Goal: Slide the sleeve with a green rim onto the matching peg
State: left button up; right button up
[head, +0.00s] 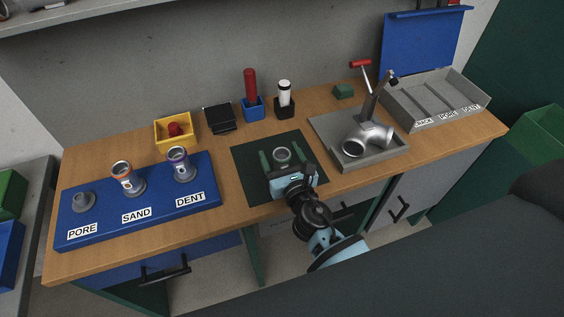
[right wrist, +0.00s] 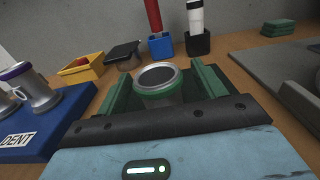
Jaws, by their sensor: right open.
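The sleeve with a green rim (right wrist: 158,84) is grey and stands upright on the dark green mat (head: 247,189); in the head view the sleeve (head: 282,155) shows a pale round top. My right gripper (head: 283,157) is open, its green fingers on either side of the sleeve, apparently with a gap. The blue board (head: 102,222) has three places, PORE, SAND and DENT. The PORE peg (head: 83,199) is bare. A sleeve with an orange rim (head: 123,175) is on SAND, one with a purple rim (head: 180,163) on DENT. My left gripper is not in view.
Behind the mat stand a yellow bin (head: 174,131), a black box (head: 219,119), a blue holder (head: 252,108) with a red bottle and a black holder (head: 285,106). A grey tray (head: 334,140) with a metal pipe casting (head: 369,141) lies right of the mat.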

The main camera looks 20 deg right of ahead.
jog(key=shift+w+f, duration=0.1)
jog(key=shift+w, duration=0.4)
jog(key=c, duration=1.3)
